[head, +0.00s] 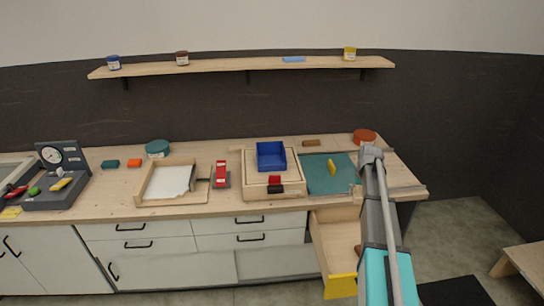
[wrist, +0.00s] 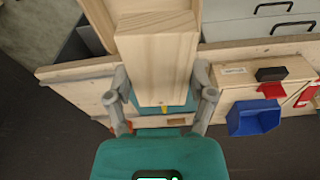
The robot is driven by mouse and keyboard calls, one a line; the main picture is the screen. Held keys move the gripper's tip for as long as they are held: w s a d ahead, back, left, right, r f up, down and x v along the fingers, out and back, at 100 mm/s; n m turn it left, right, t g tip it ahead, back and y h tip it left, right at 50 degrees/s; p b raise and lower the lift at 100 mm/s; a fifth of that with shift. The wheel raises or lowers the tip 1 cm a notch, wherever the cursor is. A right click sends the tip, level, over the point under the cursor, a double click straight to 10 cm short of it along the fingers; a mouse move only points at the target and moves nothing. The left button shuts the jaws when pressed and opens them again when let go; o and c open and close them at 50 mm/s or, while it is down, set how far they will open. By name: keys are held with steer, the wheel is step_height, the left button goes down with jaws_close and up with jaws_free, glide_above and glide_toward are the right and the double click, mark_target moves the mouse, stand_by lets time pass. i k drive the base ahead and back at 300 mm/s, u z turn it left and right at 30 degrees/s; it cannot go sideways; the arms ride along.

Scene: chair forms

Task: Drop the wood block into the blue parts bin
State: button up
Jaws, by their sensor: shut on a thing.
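The wood block (wrist: 157,65) is a pale, long block with visible grain. In the wrist view my gripper (wrist: 160,78) is shut on it, one finger along each side. In the head view my gripper (head: 371,153) is over the right part of the bench, and I cannot clearly make out the block there. The blue parts bin (head: 271,156) sits at the back of a wooden tray, left of my gripper. It also shows at the right in the wrist view (wrist: 253,117). The block is apart from the bin.
A teal mat (head: 318,178) with a yellow piece (head: 332,167) lies between bin and arm. A red tin (head: 364,136) stands behind my gripper. A drawer (head: 338,240) with a yellow front is open below. A shelf (head: 240,65) with jars runs above.

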mark_target(274, 162)
steer(key=k, duration=0.65)
steer(key=u, duration=0.15)
steer(key=i, duration=0.4)
steer(key=u, duration=1)
steer(key=i, duration=1.3)
steer(key=z, duration=0.4)
steer(key=i, duration=0.75)
steer(key=z, duration=0.75)
